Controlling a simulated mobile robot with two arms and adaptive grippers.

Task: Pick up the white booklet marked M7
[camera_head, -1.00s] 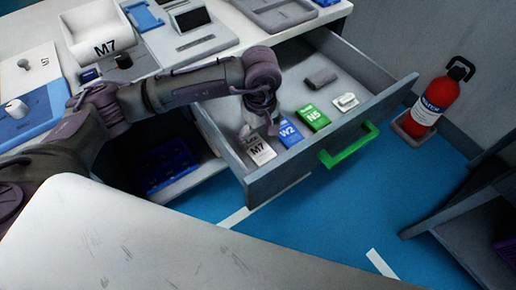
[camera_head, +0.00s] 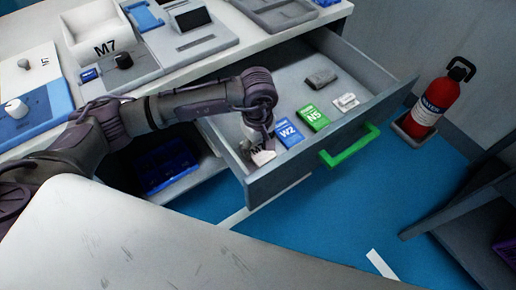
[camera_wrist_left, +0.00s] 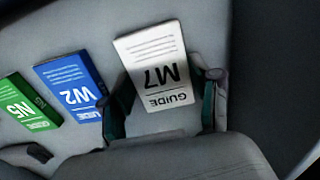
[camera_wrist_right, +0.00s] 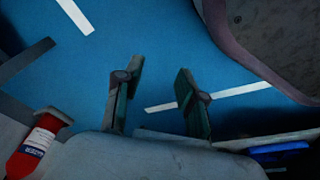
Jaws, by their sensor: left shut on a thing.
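The white booklet marked M7 (camera_head: 264,158) lies in the front left corner of the open drawer (camera_head: 330,165). In the left wrist view, the booklet (camera_wrist_left: 153,58) sits between the two fingers of my left gripper (camera_wrist_left: 165,90), its GUIDE M7 print upside down. My left gripper (camera_head: 259,146) reaches down into the drawer and is shut on the booklet's side edges; in the head view it partly hides the booklet. I cannot tell whether the booklet is clear of the drawer floor. My right gripper (camera_wrist_right: 158,72) is open and empty over the blue floor.
A blue W2 booklet (camera_head: 289,134) lies close beside M7, then a green N5 booklet (camera_head: 314,117). A dark grey object (camera_head: 321,78) and a small white item (camera_head: 345,102) lie farther right. The drawer has a green handle (camera_head: 350,147). A red extinguisher (camera_head: 436,100) stands beyond.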

